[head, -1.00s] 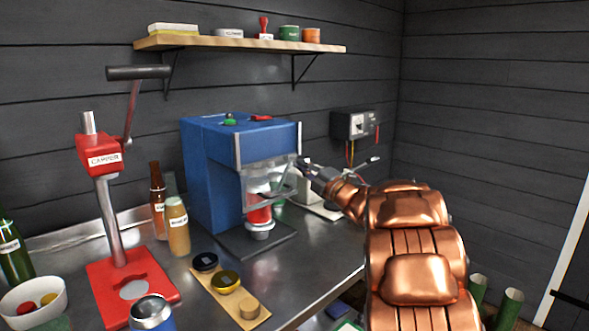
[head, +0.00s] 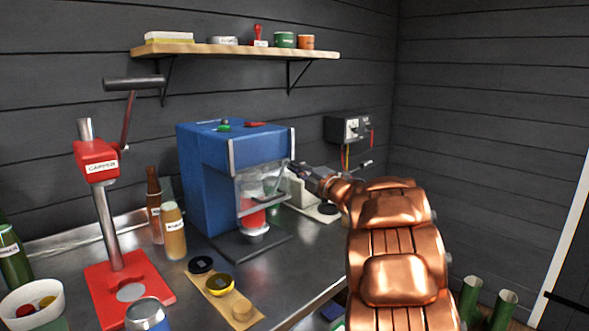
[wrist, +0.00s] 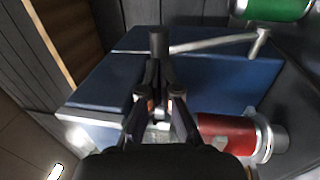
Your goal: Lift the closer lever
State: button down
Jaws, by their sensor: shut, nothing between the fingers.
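The blue machine (head: 207,180) on the steel bench has a clear guard at its front and a red can (head: 253,217) below it. In the wrist view a grey metal lever (wrist: 215,44) runs across its blue side (wrist: 215,75) to a dark cylindrical grip (wrist: 158,40). The red can (wrist: 225,134) lies to the lower right there. My gripper (wrist: 157,72) is shut and empty, its fingertips by the dark grip; I cannot tell whether they touch it. In the head view my gripper (head: 300,169) is at the machine's right front edge, where the lever is hard to make out.
A red capper stand (head: 107,230) with its own handle stands left. Bottles (head: 174,230) and a wooden strip of lids (head: 223,298) stand between. A wall box (head: 348,128) and a white device (head: 305,195) are behind my gripper. A shelf (head: 235,51) hangs above.

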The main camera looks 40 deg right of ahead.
jog(key=b+v, duration=0.1)
jog(key=v, duration=1.1)
jog(key=shift+s+f, duration=0.2)
jog(key=shift+s, duration=0.1)
jog(key=shift+d, duration=0.1)
